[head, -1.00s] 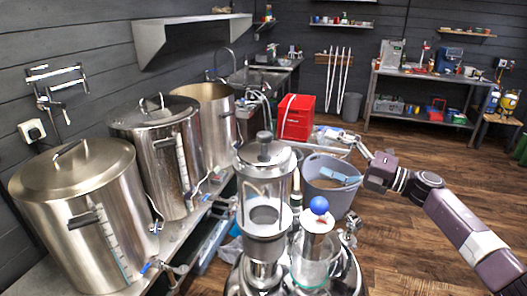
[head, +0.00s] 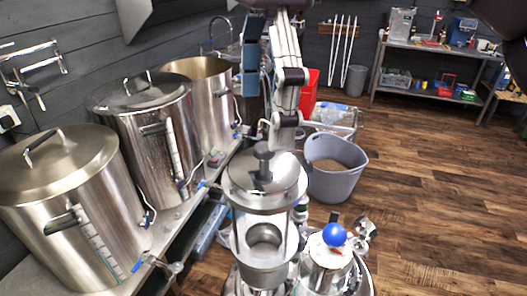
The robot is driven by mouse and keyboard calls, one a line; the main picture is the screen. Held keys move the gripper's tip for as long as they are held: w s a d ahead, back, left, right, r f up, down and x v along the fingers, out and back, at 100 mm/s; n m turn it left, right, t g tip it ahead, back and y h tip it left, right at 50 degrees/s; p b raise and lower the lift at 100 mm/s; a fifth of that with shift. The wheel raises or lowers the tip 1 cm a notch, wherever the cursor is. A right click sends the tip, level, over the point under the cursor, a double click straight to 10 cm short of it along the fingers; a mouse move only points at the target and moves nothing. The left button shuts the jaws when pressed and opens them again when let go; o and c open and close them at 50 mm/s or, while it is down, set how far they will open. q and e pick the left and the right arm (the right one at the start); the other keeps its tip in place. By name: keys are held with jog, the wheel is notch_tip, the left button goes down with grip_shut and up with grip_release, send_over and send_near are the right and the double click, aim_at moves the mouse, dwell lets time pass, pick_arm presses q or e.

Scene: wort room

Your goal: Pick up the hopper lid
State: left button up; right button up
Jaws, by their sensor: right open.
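The hopper lid (head: 267,185) is a shiny round metal disc with a black knob (head: 263,156). It sits flat on the clear cylindrical hopper (head: 264,236) in the lower middle of the head view. My right gripper (head: 250,71) is open and empty, with blue-grey finger pads standing apart. In the picture it shows above the lid, and its arm comes down from the top edge. No contact with the knob is visible, and the exact gap is hard to judge. My left gripper is out of view.
Large steel kettles (head: 150,130) line the bench at left.

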aim_at(268, 157)
jog(key=shift+d+h, duration=0.2)
jog(key=shift+h, duration=0.1)
jog(key=shift+f, duration=0.3)
jog(key=shift+s+d+f+b, duration=0.1)
jog(key=shift+s+f+b, duration=0.15)
jog(key=shift+f, duration=0.5)
jog(key=f, duration=0.1)
jog(key=f+p, duration=0.1)
jog(key=f, duration=0.1)
jog(key=f+p, duration=0.1)
jog(key=shift+w+f, duration=0.15)
jog(key=shift+w, duration=0.1)
jog(key=shift+f, duration=0.5)
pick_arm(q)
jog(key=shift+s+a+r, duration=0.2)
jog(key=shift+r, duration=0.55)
pick_arm(e)
jog(key=shift+c, duration=0.6)
jog(key=c, duration=1.2)
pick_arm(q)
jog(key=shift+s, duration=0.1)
pick_arm(e)
jog(key=shift+c, duration=0.2)
